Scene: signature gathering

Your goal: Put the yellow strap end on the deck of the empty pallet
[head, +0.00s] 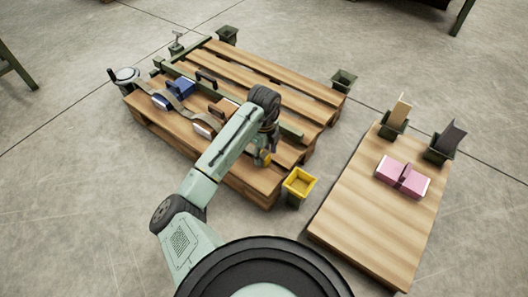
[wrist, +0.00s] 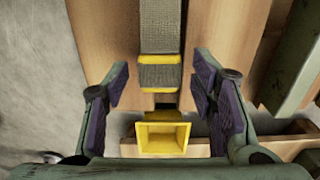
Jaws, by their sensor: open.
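The grey strap with yellow bands (wrist: 160,74) runs down the middle of the wrist view, over wood. Its near end has a yellow edge and lies between my fingers, apart from both. My gripper (wrist: 160,100) is open, with purple pads on either side of the strap. In the head view my gripper (head: 266,150) is over the near right part of the slatted wooden pallet (head: 225,70), and a small yellow patch shows beside it. My arm hides part of the pallet there. A blue buckle-like piece (head: 181,89) and brown strap lie on its left part.
A yellow open box (head: 299,182) stands beside the pallet's near right corner; a yellow open box (wrist: 162,137) also shows below the strap end in the wrist view. A wooden board (head: 400,225) with a pink block (head: 403,177) lies at right. Green posts stand around the pallet.

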